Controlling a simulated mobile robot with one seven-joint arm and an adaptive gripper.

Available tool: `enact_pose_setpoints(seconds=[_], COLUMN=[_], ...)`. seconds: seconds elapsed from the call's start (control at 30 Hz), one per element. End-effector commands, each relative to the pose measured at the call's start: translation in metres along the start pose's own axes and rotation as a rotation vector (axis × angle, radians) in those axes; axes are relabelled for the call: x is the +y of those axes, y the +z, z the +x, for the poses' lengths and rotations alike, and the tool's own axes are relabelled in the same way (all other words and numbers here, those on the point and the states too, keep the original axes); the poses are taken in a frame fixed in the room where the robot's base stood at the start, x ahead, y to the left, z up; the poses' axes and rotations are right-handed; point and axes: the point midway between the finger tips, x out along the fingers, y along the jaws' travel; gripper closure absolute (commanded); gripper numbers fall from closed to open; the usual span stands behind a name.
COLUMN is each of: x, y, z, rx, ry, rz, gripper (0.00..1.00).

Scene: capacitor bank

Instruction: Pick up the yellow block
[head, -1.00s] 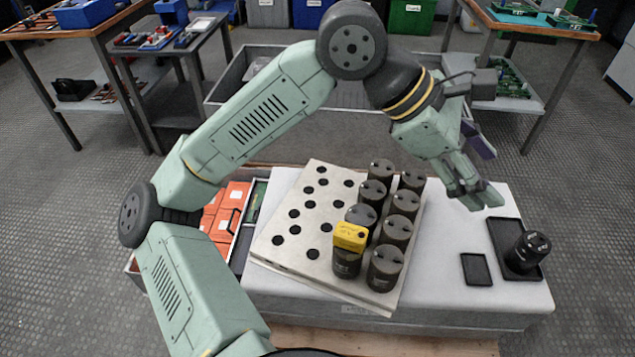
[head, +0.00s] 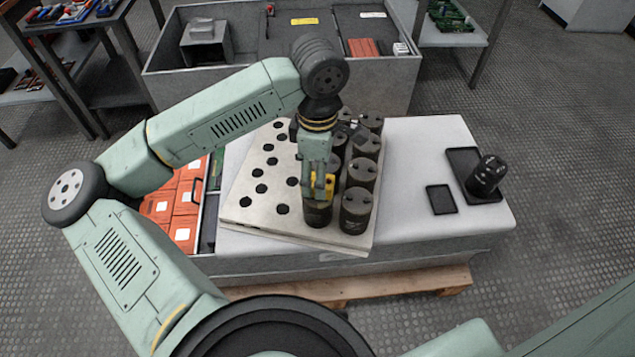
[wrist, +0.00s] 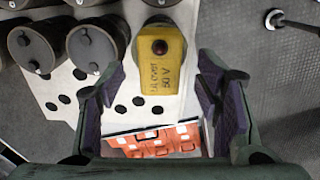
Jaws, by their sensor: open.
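The yellow block (wrist: 157,70) shows in the wrist view at the top centre, with dark lettering and a dark red round spot on it. In the head view the yellow block (head: 328,184) sits on top of a black capacitor (head: 318,213) at the front of the perforated plate (head: 243,214), partly hidden by my gripper. My gripper (wrist: 157,105) is open, its two padded fingers spread left and right. In the wrist view the block lies ahead of and between the fingers, with a gap on each side. In the head view my gripper (head: 318,190) is right at the block.
Several black capacitors (head: 356,208) stand close beside the block on the plate. A black tray (head: 462,160) with one capacitor (head: 487,176) and a small black pad (head: 441,198) lie on the bench at right. Orange boxes (head: 185,205) are at left.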

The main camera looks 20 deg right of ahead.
Motion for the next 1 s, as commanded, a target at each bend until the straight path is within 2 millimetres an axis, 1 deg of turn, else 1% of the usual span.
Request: enact_pose_setpoints(seconds=[0.1, 0.2, 0.3, 0.47, 1.0], x=[0.0, 0.0, 0.0, 0.0, 0.0], y=[0.001, 0.0, 0.001, 0.0, 0.001], z=[0.018, 0.028, 0.031, 0.031, 0.031], rx=[-0.004, -0.002, -0.002, -0.001, -0.001], ry=[-0.002, -0.001, 0.0, 0.0, 0.0], rz=[-0.001, -0.001, -0.001, -0.001, -0.001], gripper=[0.42, 0.42, 0.42, 0.42, 0.77])
